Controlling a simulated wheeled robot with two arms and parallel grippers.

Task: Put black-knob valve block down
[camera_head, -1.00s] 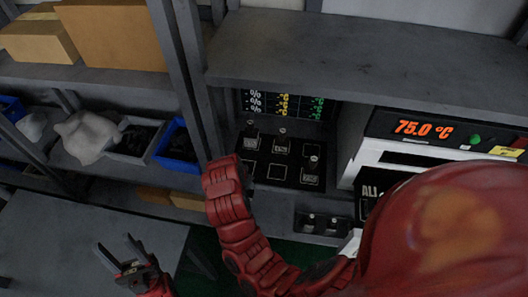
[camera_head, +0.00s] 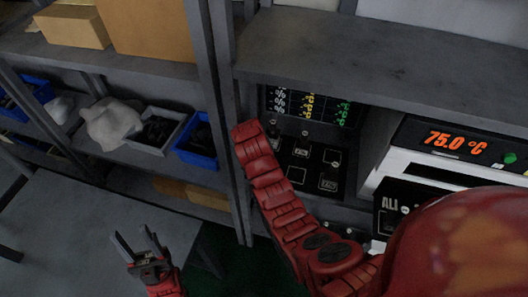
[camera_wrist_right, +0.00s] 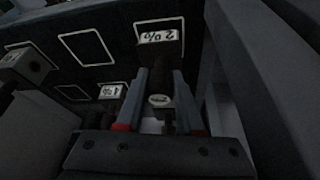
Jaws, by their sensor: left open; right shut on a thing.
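In the right wrist view, my right gripper (camera_wrist_right: 160,80) is shut on the dark valve block (camera_wrist_right: 160,102), which has a pale round mark on top. The block is over the black panel (camera_wrist_right: 105,25) with white outlined squares, close to the "2%" label. I cannot tell whether it touches the panel. In the head view, my red right arm reaches up to the left end of the panel (camera_head: 312,172), and its gripper is hidden. My left gripper (camera_head: 140,245) is open and empty over the grey table (camera_head: 75,215).
Another block (camera_wrist_right: 28,65) stands at the left in the right wrist view. A shelf post (camera_head: 212,110) rises left of the panel. A grey shelf (camera_head: 370,60) hangs above it. The white device reading 75.0 °C (camera_head: 455,142) is at the right.

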